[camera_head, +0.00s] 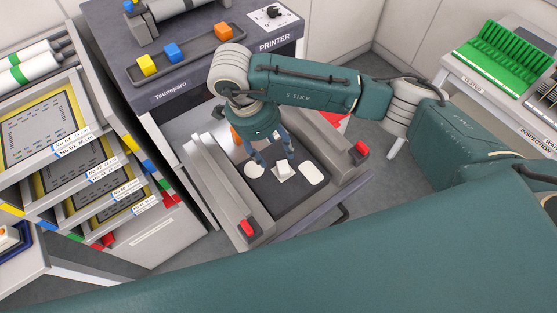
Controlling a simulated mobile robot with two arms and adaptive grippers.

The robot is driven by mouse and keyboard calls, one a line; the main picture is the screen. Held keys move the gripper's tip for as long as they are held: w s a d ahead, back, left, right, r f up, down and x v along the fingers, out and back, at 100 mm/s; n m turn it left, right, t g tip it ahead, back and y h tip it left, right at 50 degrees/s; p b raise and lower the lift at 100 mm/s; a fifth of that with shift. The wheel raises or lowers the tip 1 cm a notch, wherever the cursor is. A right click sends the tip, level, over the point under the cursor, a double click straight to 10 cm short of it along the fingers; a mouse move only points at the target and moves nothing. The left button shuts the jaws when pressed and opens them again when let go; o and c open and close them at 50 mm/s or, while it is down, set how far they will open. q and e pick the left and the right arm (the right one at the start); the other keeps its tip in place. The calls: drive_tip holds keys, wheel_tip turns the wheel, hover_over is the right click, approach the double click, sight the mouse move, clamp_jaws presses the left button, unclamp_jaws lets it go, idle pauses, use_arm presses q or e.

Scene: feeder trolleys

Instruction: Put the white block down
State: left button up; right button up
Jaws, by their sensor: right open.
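The white block (284,168) sits in the middle of the dark bed of a grey trolley (281,198), on what looks like a white patch. A white round patch (254,170) lies to its left and a white rounded patch (312,173) to its right. My right gripper (274,162) points down over the bed and is open. One finger is left of the block and the other is close by its top; whether it touches the block I cannot tell. My left gripper is not in view.
Grey side rails flank the bed, with red end pieces (247,228) (361,149). The printer (200,75) stands behind with yellow, blue and orange blocks in a tray. A rack of framed stencils (42,130) is at left. An inspection bench with a green rack (505,53) is at right.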

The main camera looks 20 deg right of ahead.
drive_tip(key=v, duration=0.3)
drive_tip(key=shift+s+r, duration=0.1)
drive_tip(key=shift+r, duration=0.05)
idle(0.5)
